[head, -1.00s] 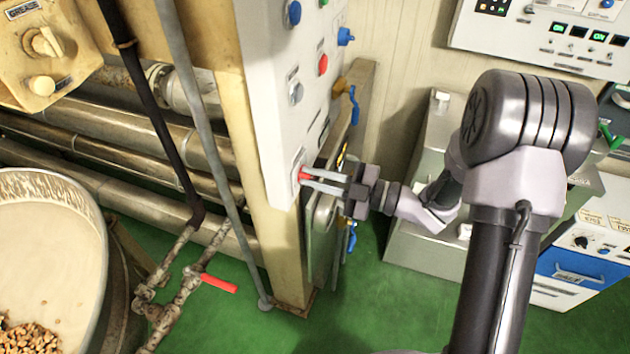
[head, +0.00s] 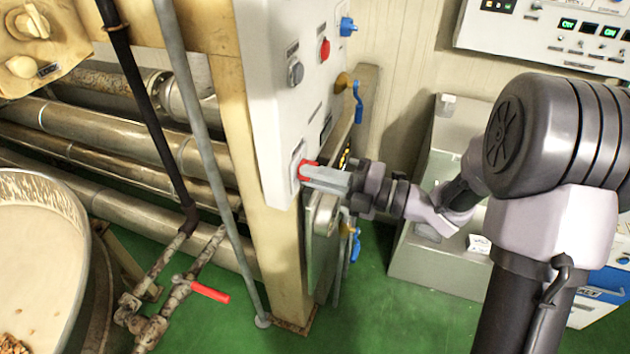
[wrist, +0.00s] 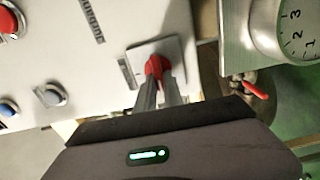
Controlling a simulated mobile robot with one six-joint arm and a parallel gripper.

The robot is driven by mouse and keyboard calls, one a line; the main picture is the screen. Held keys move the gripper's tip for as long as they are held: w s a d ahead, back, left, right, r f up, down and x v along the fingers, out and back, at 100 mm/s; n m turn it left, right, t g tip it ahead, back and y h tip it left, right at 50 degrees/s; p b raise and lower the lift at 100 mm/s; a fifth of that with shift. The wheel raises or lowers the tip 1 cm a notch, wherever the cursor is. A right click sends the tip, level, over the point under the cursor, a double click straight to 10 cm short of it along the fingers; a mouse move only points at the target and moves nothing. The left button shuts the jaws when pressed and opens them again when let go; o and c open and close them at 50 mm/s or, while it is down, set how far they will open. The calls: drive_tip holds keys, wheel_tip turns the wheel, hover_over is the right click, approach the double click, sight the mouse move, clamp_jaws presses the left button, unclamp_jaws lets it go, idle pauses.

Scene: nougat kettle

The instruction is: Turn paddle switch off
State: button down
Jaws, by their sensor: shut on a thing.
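The red paddle switch (head: 307,168) sits on a plate low on the white control panel (head: 279,105), partly hidden by my fingers in the head view. My gripper (head: 322,178) reaches it from the right and is shut on it. In the wrist view the red switch (wrist: 156,66) shows between the tips of my two fingers (wrist: 158,84), on its light square plate (wrist: 177,55). The exact angle of the paddle is hard to tell.
Grey, red and blue knobs sit above the switch on the panel. Green floor is open below.

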drive_tip(key=shift+n, duration=0.3)
drive_tip(key=c, duration=1.5)
unclamp_jaws()
drive_tip(key=shift+o, duration=0.2)
drive_tip(key=p+v, duration=0.5)
drive_tip(key=v, duration=1.2)
drive_tip(key=shift+d, duration=0.2)
drive_tip(key=shift+s, duration=0.1)
